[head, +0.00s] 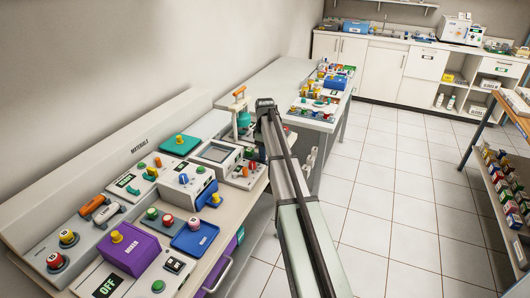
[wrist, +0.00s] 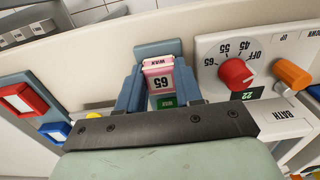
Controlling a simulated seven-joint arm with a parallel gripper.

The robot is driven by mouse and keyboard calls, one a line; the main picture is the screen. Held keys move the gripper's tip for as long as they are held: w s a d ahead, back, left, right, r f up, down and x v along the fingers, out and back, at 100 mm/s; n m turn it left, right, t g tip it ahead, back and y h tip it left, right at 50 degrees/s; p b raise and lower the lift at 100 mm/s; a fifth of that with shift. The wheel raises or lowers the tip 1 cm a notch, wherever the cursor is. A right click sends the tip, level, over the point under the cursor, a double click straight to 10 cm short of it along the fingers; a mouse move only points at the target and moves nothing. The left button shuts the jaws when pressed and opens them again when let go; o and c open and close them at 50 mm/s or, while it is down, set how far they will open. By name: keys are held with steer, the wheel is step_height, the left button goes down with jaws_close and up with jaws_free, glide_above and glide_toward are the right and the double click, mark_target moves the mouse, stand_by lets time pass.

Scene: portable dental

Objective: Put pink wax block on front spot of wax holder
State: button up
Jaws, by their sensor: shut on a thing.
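The pink wax block (wrist: 158,73), with a white label reading WAX and 65, is between the two blue-grey fingers of my gripper (wrist: 160,85) in the wrist view. My gripper is shut on it. A green block (wrist: 166,101) shows just below it, partly hidden by my gripper. A blue-grey upright piece (wrist: 157,47) stands right behind the pink block; it may be part of the wax holder, but I cannot tell. In the head view my gripper (head: 265,104) is over the far end of the near bench, and the pink block cannot be made out there.
To the right in the wrist view is a bath panel with a red knob (wrist: 235,74) and an orange lever (wrist: 291,74). A red block (wrist: 19,99) and a blue block (wrist: 55,130) lie left. The near bench holds a purple box (head: 128,248) and several devices.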

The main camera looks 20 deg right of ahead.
steer(key=shift+f, duration=0.1)
steer(key=o, duration=1.1)
